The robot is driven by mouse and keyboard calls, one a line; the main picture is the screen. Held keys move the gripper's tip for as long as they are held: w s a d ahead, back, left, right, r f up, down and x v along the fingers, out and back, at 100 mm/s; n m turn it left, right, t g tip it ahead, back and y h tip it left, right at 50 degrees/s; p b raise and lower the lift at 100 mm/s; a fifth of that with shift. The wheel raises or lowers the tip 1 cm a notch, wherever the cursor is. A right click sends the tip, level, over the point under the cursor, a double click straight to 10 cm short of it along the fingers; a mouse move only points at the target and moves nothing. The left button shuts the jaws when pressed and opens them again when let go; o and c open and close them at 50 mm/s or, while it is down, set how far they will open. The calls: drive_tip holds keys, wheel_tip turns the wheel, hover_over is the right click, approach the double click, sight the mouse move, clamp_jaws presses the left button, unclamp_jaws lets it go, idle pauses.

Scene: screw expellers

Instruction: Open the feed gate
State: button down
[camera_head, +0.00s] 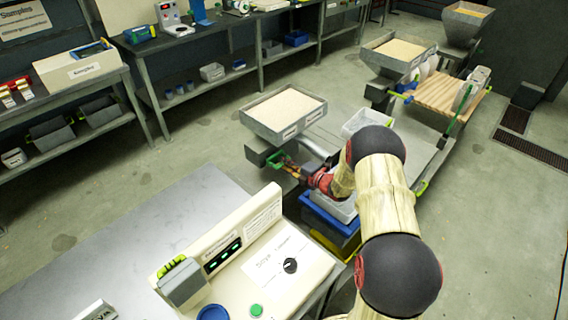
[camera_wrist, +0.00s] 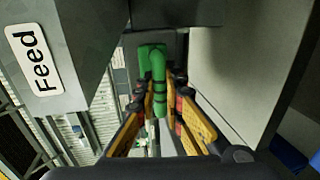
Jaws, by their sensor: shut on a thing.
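The near feed hopper (camera_head: 262,129), a grey tray-shaped bin filled with pale grain, stands at the middle of the head view. A green feed gate handle (camera_head: 277,158) sticks out below it. My gripper (camera_head: 289,168) is at this handle, under the hopper's front edge. In the wrist view the green handle (camera_wrist: 158,75) lies between the yellow-orange fingers of my gripper (camera_wrist: 161,92), which are shut on it. A "Feed" label (camera_wrist: 34,60) is on the grey wall at the left of the wrist view. The gate plate itself cannot be made out.
A control console (camera_head: 260,262) with a dial and a green button stands on the near table (camera_head: 180,215). A white bin (camera_head: 338,207) and a blue crate (camera_head: 322,220) sit below my wrist. Two more grain hoppers (camera_head: 374,62) (camera_head: 460,28) stand farther back. Open floor lies left of the near hopper.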

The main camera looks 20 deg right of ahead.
drive_tip(key=v, duration=0.1)
drive_tip(key=p+v, duration=0.1)
drive_tip(key=v, duration=0.1)
drive_tip(key=f+p+v, duration=0.1)
drive_tip(key=shift+s+d+r, duration=0.1)
drive_tip(key=shift+s+d, duration=0.05)
drive_tip(key=shift+s, duration=0.15)
drive_tip(key=c, duration=2)
unclamp_jaws()
drive_tip(key=shift+o, duration=0.5)
drive_tip(key=v, duration=1.1)
drive_tip(key=shift+s, duration=0.4)
drive_tip(key=shift+d, duration=0.15)
